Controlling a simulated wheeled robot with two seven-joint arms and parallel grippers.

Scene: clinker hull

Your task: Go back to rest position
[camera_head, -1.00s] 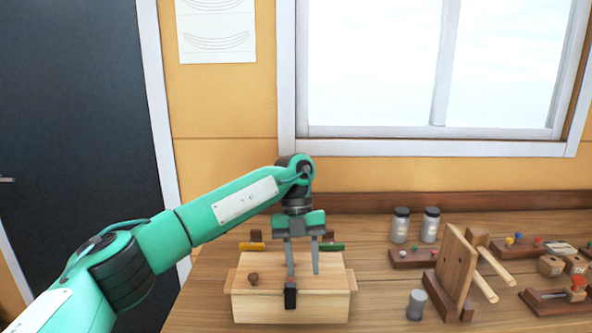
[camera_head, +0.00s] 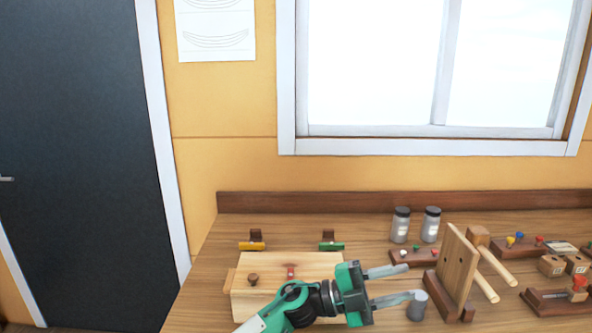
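My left gripper (camera_head: 411,282) is low over the bench, with its two grey fingers pointing right. They are spread apart with nothing seen between them. The lower fingertip overlaps the grey cylinder (camera_head: 417,308) in the view; I cannot tell if they touch. My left arm crosses in front of the pale wooden box (camera_head: 325,266) and hides much of its front. A brown knob (camera_head: 253,280) and a small red piece (camera_head: 291,271) show on the box top. My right gripper is not in view.
A wooden upright board (camera_head: 457,265) with pegs stands right of my gripper. Two lidded jars (camera_head: 400,226) stand behind. Holders with a yellow handle (camera_head: 252,246) and a green handle (camera_head: 331,246) lie behind the box. Small racks and blocks crowd the right. The bench's left end is clear.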

